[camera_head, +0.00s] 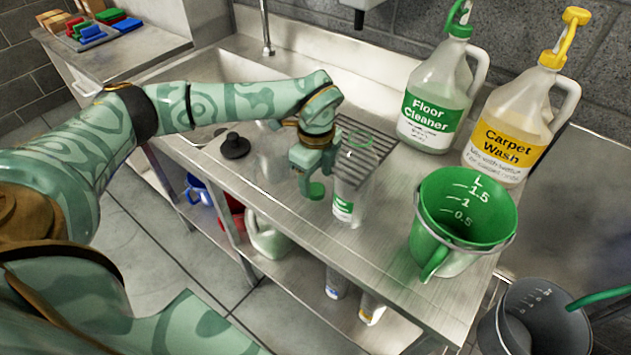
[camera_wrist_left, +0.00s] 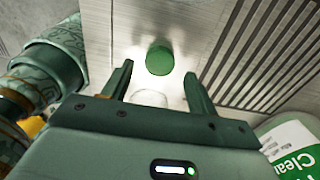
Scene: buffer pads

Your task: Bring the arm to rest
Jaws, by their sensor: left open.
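My left gripper (camera_head: 316,178) hangs over the steel counter (camera_head: 290,215), just left of a clear bottle (camera_head: 350,190) with a green and white label. The bottle stands upright near the drain grooves. In the left wrist view my left gripper (camera_wrist_left: 158,78) has its two fingers wide apart. A round green piece (camera_wrist_left: 160,60) shows just beyond the fingertips, and a faint clear round outline lies between the fingers. I cannot tell whether a finger touches the bottle. My left arm reaches in from the left, bent over the sink. My right gripper is out of view.
A green measuring bucket (camera_head: 460,225) stands at the counter's front right. Floor cleaner (camera_head: 430,110) and carpet wash (camera_head: 510,125) jugs stand behind it. A black plug (camera_head: 235,146) lies by the sink (camera_head: 215,75). A grey bucket (camera_head: 535,320) sits lower right.

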